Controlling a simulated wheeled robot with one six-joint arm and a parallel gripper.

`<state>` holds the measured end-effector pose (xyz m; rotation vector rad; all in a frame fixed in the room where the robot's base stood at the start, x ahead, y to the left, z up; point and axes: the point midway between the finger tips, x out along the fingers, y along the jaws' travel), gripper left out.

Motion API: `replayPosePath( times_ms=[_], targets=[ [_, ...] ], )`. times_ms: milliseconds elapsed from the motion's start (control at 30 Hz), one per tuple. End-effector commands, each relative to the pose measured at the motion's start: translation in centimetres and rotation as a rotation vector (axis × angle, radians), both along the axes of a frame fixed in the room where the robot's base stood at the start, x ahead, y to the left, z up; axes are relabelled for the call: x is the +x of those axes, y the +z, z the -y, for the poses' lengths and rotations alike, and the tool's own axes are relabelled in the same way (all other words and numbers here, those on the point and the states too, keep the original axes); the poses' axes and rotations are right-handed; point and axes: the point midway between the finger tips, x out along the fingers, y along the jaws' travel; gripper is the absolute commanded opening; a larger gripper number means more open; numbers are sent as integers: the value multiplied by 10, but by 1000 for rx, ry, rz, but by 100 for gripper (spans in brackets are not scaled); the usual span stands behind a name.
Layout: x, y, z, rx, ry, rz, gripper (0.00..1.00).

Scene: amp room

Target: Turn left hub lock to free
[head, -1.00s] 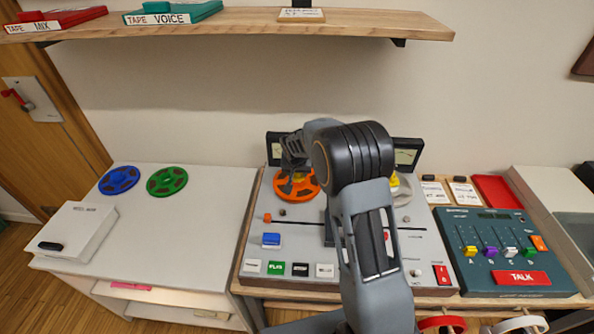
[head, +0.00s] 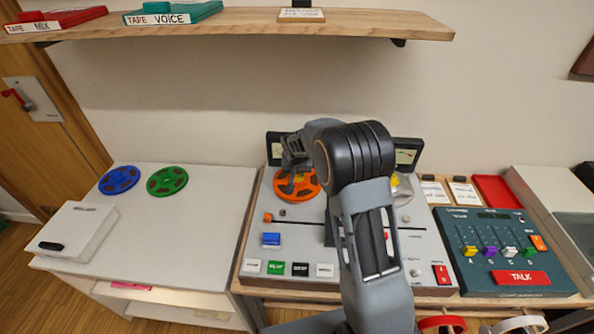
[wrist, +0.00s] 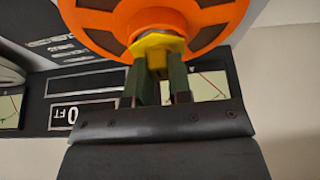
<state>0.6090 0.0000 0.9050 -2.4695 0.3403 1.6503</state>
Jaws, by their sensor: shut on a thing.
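The left hub lock (wrist: 155,45) is a small yellow knob at the centre of the orange reel (wrist: 120,15) in the wrist view. My gripper (wrist: 158,65) is shut on it, with a dark green finger on either side. In the head view the orange reel (head: 308,188) sits on the left of the tape machine (head: 300,235). My gripper (head: 291,180) is over the reel there, and the left lock is hidden behind it. My arm hides much of the machine's middle and part of its right hub.
Blue (head: 119,180) and green (head: 167,181) reels lie on the left counter beside a white box (head: 78,228). A mixer with a TALK button (head: 520,278) stands at the right. A wooden shelf (head: 250,25) with tape boxes spans above.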

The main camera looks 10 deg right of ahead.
Motion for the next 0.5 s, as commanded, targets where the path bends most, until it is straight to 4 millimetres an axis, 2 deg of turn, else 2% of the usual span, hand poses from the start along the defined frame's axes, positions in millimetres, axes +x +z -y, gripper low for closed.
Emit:
replayPosePath(
  times_ms=[167, 500],
  targets=[
    [0, 1, 2, 1, 100, 0, 0],
    [0, -4, 3, 2, 408, 3, 0]
  ],
)
